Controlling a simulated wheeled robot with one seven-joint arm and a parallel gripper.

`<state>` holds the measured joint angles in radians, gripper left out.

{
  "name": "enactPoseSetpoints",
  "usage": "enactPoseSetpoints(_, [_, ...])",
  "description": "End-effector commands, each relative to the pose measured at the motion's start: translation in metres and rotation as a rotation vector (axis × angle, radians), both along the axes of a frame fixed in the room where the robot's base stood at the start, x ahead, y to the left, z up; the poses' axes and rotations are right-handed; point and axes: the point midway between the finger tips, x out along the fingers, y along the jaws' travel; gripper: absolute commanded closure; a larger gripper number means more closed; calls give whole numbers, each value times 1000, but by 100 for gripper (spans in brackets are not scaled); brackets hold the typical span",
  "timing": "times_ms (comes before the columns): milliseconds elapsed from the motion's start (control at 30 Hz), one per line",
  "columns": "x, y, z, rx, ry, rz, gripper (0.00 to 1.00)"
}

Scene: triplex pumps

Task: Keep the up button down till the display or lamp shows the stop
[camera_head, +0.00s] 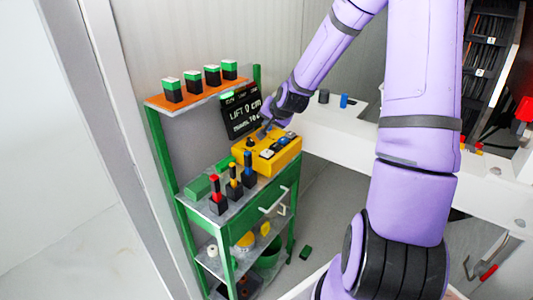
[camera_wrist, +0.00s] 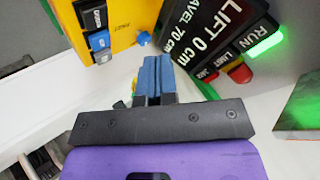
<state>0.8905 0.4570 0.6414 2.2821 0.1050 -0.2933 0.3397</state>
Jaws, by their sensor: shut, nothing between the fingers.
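A yellow control box (camera_head: 262,165) sits on the green shelf unit, with dark and blue buttons (camera_head: 277,146) on top; I cannot tell which is the up button. In the wrist view the box (camera_wrist: 120,14) shows a dark button (camera_wrist: 92,17), a blue button (camera_wrist: 99,40) and a small blue knob (camera_wrist: 144,38). The black display (camera_head: 241,112) behind it reads LIFT 0 cm, TRAVEL 70 cm. Its green RUN lamp (camera_wrist: 265,43) is bright; the LIMIT lamp (camera_wrist: 240,73) looks dull. My gripper (camera_head: 264,133) is shut and empty over the box's back edge; contact cannot be told.
Several green-topped black blocks (camera_head: 192,82) stand on the orange top shelf (camera_head: 192,96). Red, yellow and blue-topped bottles or tools (camera_head: 232,185) stand left of the box. A white counter (camera_head: 345,133) lies to the right, and open floor is in front of it.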

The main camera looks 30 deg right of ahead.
Motion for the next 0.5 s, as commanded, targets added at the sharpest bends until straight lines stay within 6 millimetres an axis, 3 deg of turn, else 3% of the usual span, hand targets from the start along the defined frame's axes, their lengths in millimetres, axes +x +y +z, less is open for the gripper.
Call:
enactPoseSetpoints(233, [0,1,-17,3,2,0,100])
enactPoseSetpoints(500, [0,0,-51,3,3,0,100])
